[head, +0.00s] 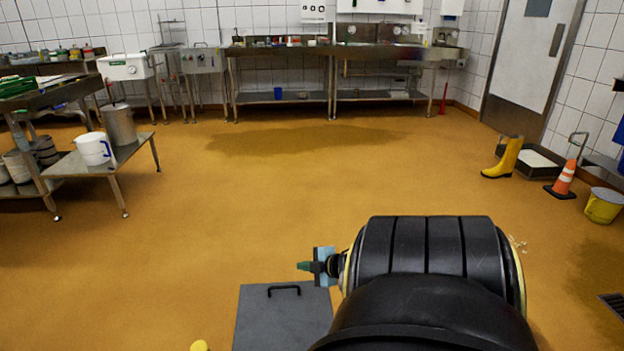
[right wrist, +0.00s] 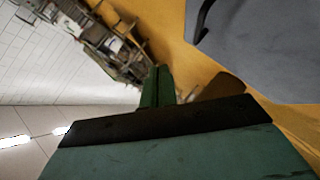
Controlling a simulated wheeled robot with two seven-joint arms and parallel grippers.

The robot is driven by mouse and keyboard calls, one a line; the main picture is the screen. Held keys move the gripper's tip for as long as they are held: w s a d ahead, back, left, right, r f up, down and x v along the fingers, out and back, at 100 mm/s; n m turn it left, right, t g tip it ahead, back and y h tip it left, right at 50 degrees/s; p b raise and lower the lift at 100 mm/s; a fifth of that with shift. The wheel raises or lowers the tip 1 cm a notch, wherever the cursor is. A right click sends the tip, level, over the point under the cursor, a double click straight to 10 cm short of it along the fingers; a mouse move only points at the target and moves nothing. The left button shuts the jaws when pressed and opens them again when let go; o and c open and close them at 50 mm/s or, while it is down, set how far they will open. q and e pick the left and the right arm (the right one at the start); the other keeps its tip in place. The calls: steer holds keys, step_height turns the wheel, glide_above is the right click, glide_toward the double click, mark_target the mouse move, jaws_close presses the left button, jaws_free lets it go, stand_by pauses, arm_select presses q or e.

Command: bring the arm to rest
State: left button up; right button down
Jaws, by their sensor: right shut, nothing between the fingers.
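My right arm comes in at the bottom right of the head view, its thick black links covering part of the floor. My right gripper (head: 304,266) shows small at the arm's left side, with green fingers pointing left. In the right wrist view the green fingers (right wrist: 157,86) are together, with nothing held between them. The gripper is over open floor, apart from the furniture. My left gripper is not in view.
The tan floor (head: 230,215) is largely clear, with a dark wet patch (head: 310,138). Steel sinks (head: 380,50) line the back. A yellow boot (head: 505,158), traffic cone (head: 564,180) and yellow bucket (head: 603,207) stand right.

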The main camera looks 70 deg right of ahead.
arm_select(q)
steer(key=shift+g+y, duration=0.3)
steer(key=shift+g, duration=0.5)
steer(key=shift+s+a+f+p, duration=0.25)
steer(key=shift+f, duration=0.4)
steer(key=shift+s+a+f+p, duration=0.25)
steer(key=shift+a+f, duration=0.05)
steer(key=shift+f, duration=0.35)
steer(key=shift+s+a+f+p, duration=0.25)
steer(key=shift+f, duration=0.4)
arm_select(e)
steer(key=shift+s+d+r, duration=0.25)
steer(key=shift+s+r, duration=0.8)
